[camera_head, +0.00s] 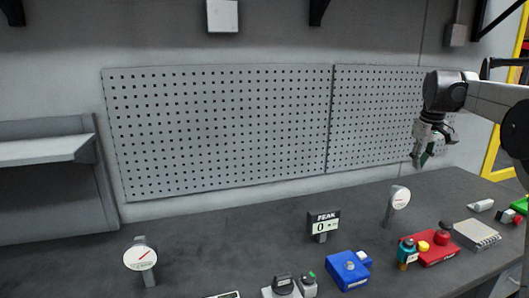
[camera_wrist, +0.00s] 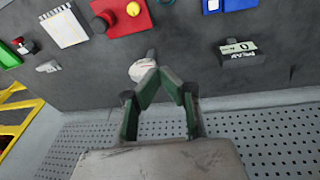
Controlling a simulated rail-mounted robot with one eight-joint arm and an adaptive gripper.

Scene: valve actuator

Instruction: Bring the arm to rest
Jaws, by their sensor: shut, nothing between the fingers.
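My gripper (camera_head: 425,160) hangs at the right of the head view, in front of the right pegboard and above the bench. In the wrist view my gripper (camera_wrist: 158,72) shows its green fingers with their tips together, shut and empty. In that view the tips overlap the white round gauge (camera_wrist: 140,70) behind them; whether they touch cannot be told there. The head view shows my gripper well above the bench and apart from the same gauge (camera_head: 399,198). My arm reaches in from the right edge.
On the bench (camera_head: 200,240) stand a PEAK display (camera_head: 323,225), a left gauge (camera_head: 140,258), a blue box (camera_head: 348,270), a red box (camera_head: 432,249) with knobs, and a notepad-like block (camera_head: 476,234). Pegboards (camera_head: 220,130) line the wall. A grey shelf (camera_head: 45,150) is at left.

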